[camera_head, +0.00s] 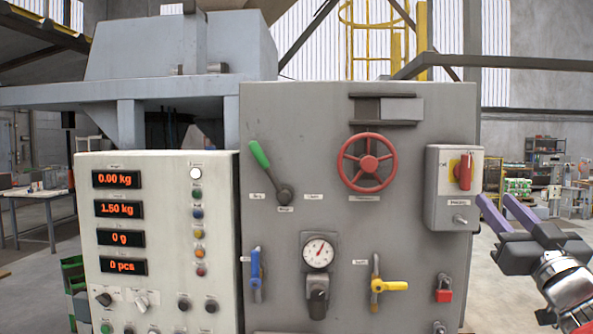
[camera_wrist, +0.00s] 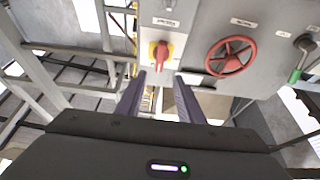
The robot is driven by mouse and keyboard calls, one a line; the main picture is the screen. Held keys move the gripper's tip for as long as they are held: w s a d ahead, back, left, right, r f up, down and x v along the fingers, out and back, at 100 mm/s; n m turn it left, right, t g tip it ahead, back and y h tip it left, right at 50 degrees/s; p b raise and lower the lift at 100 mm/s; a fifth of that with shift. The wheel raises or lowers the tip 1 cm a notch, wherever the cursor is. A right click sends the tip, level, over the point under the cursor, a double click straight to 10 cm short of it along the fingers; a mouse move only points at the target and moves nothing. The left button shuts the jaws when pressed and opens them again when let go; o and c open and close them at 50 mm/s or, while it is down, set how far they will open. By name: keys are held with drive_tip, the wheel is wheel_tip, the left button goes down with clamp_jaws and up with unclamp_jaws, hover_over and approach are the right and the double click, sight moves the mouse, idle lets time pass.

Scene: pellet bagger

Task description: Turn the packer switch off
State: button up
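A red rotary switch handle (camera_head: 464,172) on a yellow plate sits on a grey box (camera_head: 437,205) at the right of the machine front. Its handle stands about upright. The labels on this box are too small to read, so I cannot tell for sure that it is the packer switch. The red handle also shows in the wrist view (camera_wrist: 159,55), ahead of and between my finger tips. My gripper (camera_head: 493,198) has two purple fingers, apart and empty, to the right of the box. In the wrist view my gripper (camera_wrist: 160,80) is open and apart from the handle.
The machine front also carries a red handwheel (camera_head: 367,162), a green-handled lever (camera_head: 260,155), a gauge (camera_head: 318,251), blue (camera_head: 256,270) and yellow (camera_head: 388,286) valve handles and a red padlock (camera_head: 444,288). A control panel (camera_head: 142,185) with several displays and knobs stands at the left.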

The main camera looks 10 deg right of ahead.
sight(469, 171)
drive_tip(key=x, duration=1.2)
drive_tip(key=shift+w+d+r, duration=0.1)
drive_tip(key=shift+w, duration=0.25)
drive_tip(key=shift+c, duration=0.4)
drive_tip(key=c, duration=0.6)
